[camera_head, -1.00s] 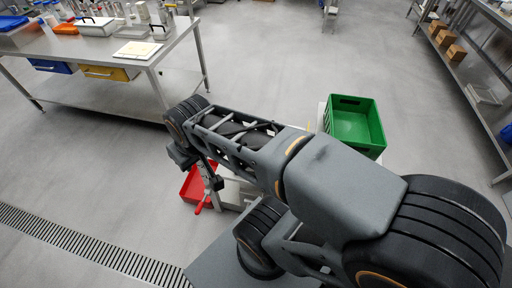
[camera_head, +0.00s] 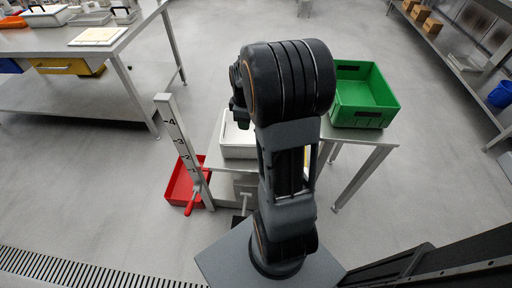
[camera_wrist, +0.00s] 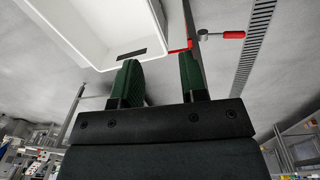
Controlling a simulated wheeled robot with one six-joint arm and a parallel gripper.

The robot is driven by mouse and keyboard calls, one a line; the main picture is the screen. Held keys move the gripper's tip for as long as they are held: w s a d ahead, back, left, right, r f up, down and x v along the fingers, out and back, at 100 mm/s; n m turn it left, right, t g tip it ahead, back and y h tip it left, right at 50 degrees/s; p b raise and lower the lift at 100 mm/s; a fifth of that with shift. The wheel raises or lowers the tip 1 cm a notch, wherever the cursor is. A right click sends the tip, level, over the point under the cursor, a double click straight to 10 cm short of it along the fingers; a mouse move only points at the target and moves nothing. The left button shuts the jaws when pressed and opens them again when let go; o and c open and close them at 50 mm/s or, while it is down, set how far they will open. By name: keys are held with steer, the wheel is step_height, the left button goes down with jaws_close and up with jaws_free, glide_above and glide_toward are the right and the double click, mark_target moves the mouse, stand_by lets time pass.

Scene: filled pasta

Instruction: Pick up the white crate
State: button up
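The white crate (camera_head: 238,138) rests low on a grey stand, left of my arm in the head view; my arm hides its right part. In the wrist view the white crate (camera_wrist: 98,30) fills the upper left, its wall with a dark handle slot close beyond the left fingertip. My gripper (camera_wrist: 158,62) is open, its two green-padded fingers apart with floor showing between them. I see no grip on the crate, and cannot tell whether a finger touches it.
A red crate (camera_head: 178,187) lies left of the stand, beside a numbered upright post (camera_head: 180,140) and a red-handled clamp (camera_head: 193,200). A green crate (camera_head: 363,118) sits on a small table to the right. A worktable (camera_head: 110,60) stands at the back left. Floor at the left is clear.

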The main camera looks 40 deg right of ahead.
steer(key=shift+n+g, duration=0.3)
steer(key=shift+n, duration=0.6)
steer(key=d+f, duration=0.1)
steer(key=f, duration=0.1)
steer(key=d+f+b, duration=0.1)
steer(key=d+f, duration=0.1)
steer(key=f, duration=0.1)
steer(key=d+f+b, duration=0.1)
steer(key=f, duration=0.2)
steer(key=shift+w+d, duration=0.15)
steer(key=shift+w, duration=0.05)
step_height(320, 180, down, 7)
steer(key=shift+d+b, duration=0.1)
steer(key=shift+b, duration=0.7)
steer(key=shift+w+f+b, duration=0.15)
steer(key=shift+f+b, duration=0.65)
steer(key=shift+f, duration=2.4)
steer(key=shift+r, duration=0.1)
jaws_close()
